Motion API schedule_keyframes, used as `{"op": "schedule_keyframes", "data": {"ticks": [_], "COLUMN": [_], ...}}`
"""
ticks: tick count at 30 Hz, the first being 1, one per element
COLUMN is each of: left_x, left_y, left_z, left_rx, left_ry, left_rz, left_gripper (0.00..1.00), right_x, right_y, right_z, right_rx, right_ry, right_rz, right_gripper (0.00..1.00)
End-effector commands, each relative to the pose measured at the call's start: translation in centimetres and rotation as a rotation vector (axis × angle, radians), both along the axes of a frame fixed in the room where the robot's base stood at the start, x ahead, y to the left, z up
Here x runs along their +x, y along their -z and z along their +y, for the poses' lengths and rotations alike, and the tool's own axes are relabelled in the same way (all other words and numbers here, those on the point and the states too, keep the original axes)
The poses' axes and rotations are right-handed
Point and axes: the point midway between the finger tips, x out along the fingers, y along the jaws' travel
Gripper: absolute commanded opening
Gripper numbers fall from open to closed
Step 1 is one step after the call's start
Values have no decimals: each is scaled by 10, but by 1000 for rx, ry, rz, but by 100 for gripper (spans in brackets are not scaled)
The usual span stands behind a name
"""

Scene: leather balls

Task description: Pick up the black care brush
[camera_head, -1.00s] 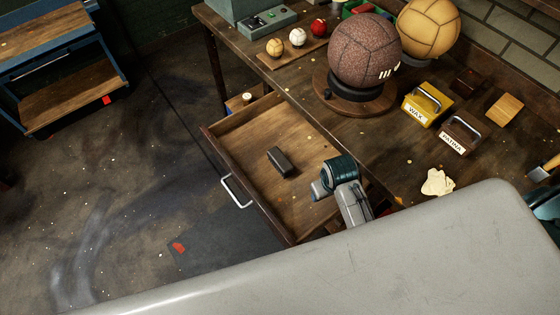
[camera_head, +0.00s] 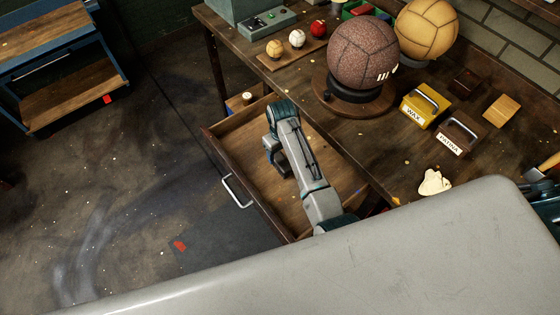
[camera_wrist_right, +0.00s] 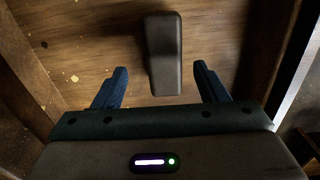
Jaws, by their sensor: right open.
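The black care brush, a dark oblong block (camera_wrist_right: 163,50), lies on the wooden floor of the open drawer (camera_head: 240,180). In the right wrist view its near end shows between the two blue fingers of my right gripper (camera_wrist_right: 160,70), with a gap on both sides. My right gripper is open and empty. In the head view my right arm reaches over the drawer, and the gripper (camera_head: 276,152) mostly covers the brush. How far the fingers are above the drawer floor is hard to tell. My left gripper is not in view.
Drawer walls surround the brush. The workbench (camera_head: 385,150) above holds a brown ball (camera_head: 362,52) on a stand, a tan ball (camera_head: 427,28), a yellow WAX box (camera_head: 420,108) and a PATINA box (camera_head: 457,138). The drawer's handle (camera_head: 235,191) faces open floor.

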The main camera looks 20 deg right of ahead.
Motion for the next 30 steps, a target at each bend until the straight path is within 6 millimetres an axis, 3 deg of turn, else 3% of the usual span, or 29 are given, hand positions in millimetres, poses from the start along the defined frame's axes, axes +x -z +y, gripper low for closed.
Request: {"op": "schedule_keyframes", "data": {"ticks": [5, 15, 24, 30], "left_x": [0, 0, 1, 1], "left_y": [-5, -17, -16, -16], "left_z": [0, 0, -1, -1], "left_rx": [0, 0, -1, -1], "left_ry": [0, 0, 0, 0], "left_rz": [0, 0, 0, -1], "left_gripper": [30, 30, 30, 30], "right_x": [0, -1, -1, -1], "right_y": [10, 52, 57, 57], "right_z": [1, 5, 5, 5], "right_rx": [0, 0, 1, 1], "right_ry": [0, 1, 1, 1], "right_rz": [1, 1, -2, -2], "right_gripper": [66, 66, 66, 29]}}
